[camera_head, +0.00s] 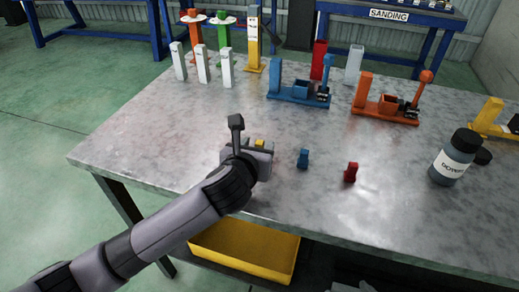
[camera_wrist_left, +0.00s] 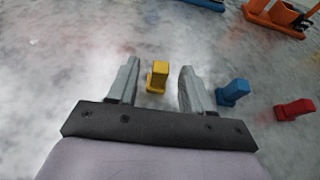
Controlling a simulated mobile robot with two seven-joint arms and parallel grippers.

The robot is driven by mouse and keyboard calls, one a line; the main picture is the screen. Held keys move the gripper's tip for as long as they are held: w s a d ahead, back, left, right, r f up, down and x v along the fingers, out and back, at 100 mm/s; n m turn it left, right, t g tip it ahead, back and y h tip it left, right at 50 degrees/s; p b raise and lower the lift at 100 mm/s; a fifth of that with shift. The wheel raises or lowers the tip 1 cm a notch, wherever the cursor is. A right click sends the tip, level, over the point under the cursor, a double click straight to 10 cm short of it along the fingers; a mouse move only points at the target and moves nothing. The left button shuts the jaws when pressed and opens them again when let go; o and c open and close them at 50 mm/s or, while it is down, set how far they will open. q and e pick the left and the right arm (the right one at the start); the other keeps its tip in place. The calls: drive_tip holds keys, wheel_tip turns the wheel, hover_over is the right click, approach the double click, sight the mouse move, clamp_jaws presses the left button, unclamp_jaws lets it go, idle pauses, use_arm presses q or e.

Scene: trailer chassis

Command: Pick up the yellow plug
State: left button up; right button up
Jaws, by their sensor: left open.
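The yellow plug (camera_wrist_left: 158,74) stands on the metal table between the two fingers of my left gripper (camera_wrist_left: 157,82) in the left wrist view. The fingers are open, with a gap on each side of the plug. In the head view, only the top of the yellow plug (camera_head: 260,143) shows past my left gripper (camera_head: 248,150), which hides the rest. My right gripper is not in view.
A blue plug (camera_head: 303,158) and a red plug (camera_head: 351,172) stand to the right of the yellow one. A dark bottle (camera_head: 455,157) stands farther right. Blue (camera_head: 300,93) and orange (camera_head: 385,110) fixtures stand farther back. The table's left part is clear.

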use_arm(q)
drive_tip(key=shift+x, duration=1.05)
drive_tip(key=shift+c, duration=0.3)
clamp_jaws()
drive_tip(key=shift+r, duration=0.15)
